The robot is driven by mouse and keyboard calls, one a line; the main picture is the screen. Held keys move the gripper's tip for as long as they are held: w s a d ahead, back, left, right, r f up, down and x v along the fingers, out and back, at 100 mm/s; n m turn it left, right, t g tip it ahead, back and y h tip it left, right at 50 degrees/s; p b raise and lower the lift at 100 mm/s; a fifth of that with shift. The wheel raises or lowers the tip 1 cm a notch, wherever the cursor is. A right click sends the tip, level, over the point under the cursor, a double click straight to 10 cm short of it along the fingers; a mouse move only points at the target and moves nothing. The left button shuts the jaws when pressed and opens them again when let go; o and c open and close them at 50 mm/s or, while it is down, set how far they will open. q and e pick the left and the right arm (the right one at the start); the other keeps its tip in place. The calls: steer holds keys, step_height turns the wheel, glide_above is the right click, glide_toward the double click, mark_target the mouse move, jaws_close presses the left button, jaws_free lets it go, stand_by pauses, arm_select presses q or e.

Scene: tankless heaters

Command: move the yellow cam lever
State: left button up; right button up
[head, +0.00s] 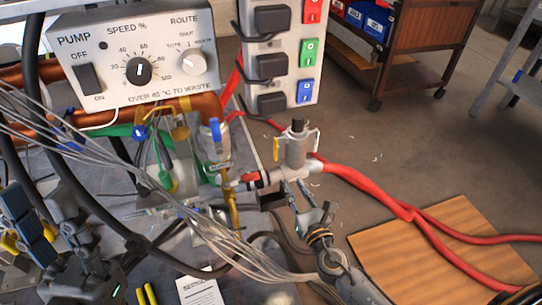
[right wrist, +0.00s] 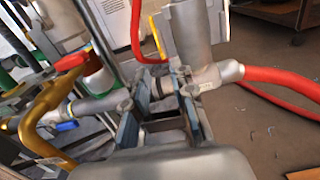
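A yellow cam lever (head: 276,149) sits on the left side of the upright grey coupling (head: 297,150), and a second yellow piece shows on its right side. The lever shows as a yellow strip (right wrist: 157,37) at the coupling's left in the right wrist view. My right gripper (head: 298,192) is just below the coupling and the pipe. Its two blue-grey fingers (right wrist: 160,105) stand apart with a gap, below the lever and apart from it. My left gripper (head: 28,228) is at the lower left, away from the coupling; its finger gap is unclear.
A red hose (head: 370,185) runs right from the coupling. A red-handled valve (head: 250,177) and a blue-handled valve (head: 216,132) stand left of it. A pump control box (head: 135,55) is at upper left. Clear cables (head: 170,195) cross the bench. A wooden board (head: 440,245) lies on the floor.

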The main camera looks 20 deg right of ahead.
mark_target(278, 152)
steer(key=w, duration=0.9)
steer(key=w+b, duration=0.1)
steer(key=w, duration=0.3)
steer(key=shift+w+a+r, duration=0.1)
steer(key=shift+w+a, duration=0.15)
steer(key=shift+w, duration=0.1)
jaws_close()
